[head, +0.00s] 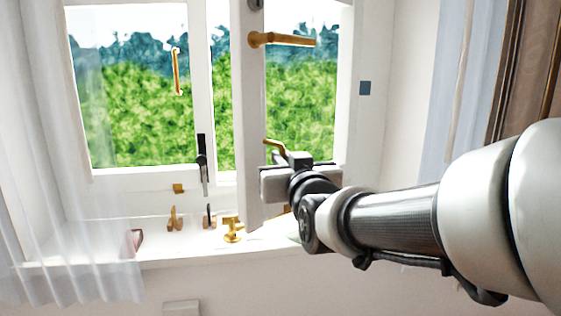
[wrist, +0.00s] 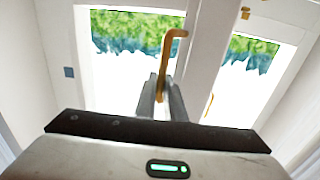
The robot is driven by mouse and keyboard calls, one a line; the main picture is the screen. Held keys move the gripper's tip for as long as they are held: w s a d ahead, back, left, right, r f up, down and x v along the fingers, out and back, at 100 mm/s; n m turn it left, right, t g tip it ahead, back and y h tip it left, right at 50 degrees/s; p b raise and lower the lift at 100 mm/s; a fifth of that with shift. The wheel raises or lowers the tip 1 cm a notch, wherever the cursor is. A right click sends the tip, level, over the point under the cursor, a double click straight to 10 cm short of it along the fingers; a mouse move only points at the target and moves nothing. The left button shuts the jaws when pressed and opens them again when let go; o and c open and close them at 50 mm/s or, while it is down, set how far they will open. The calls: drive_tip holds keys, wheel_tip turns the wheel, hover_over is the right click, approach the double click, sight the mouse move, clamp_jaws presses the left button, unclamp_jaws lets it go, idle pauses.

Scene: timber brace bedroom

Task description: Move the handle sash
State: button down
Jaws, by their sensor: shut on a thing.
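The white window sash (head: 252,120) stands at an angle out from the frame, in the middle of the head view. A long brass lever handle (head: 285,40) sits high on it. A lower bent brass handle (head: 273,147) shows at my gripper (head: 276,166), which is beside the sash's lower part. In the wrist view this brass handle (wrist: 170,50) rises from between the fingers of my gripper (wrist: 163,90), which is shut on it. The sash's white stile (wrist: 205,45) also shows there, just right of the handle.
A black lever (head: 202,155) and an upright brass handle (head: 177,72) are on the window to the left. Several small brass fittings, including one at the front (head: 232,230), stand on the white sill (head: 185,252). Sheer curtain (head: 60,210) hangs at left, another curtain (head: 455,90) at right.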

drive_tip(key=c, duration=1.8)
unclamp_jaws()
drive_tip(key=shift+d, duration=0.1)
drive_tip(key=shift+c, duration=0.2)
drive_tip(key=shift+s, duration=0.1)
drive_tip(key=b+v, duration=0.3)
drive_tip(key=v, duration=1.4)
drive_tip(key=shift+b, duration=0.3)
